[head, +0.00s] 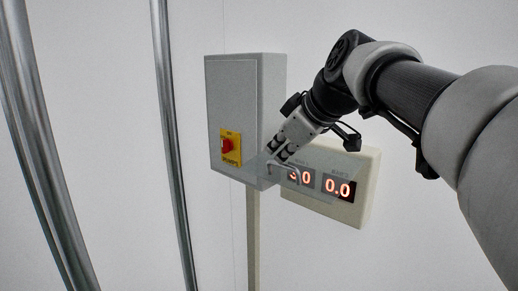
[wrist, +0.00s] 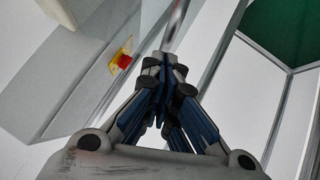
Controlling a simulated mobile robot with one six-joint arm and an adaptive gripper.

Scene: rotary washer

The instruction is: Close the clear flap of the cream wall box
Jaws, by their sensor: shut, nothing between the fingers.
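The cream wall box (head: 366,185) is on the wall at the centre right of the head view, with two red-lit displays. Its clear flap (head: 318,191) shows as a faint see-through sheet in front of the displays, reaching left toward the grey box. It appears to stand out from the box face, but its exact angle is hard to tell. My gripper (head: 270,166) is shut and empty, at the left part of the flap. I cannot tell whether it touches the flap. In the wrist view my closed fingers (wrist: 165,62) point up the picture; the flap is not clear there.
A grey box (head: 232,95) with a yellow-backed red switch (head: 230,147) is left of the cream box, close to my gripper. A cream post (head: 253,235) runs down below it. Metal poles (head: 172,130) stand further left. A dark green panel (wrist: 283,30) shows in the wrist view.

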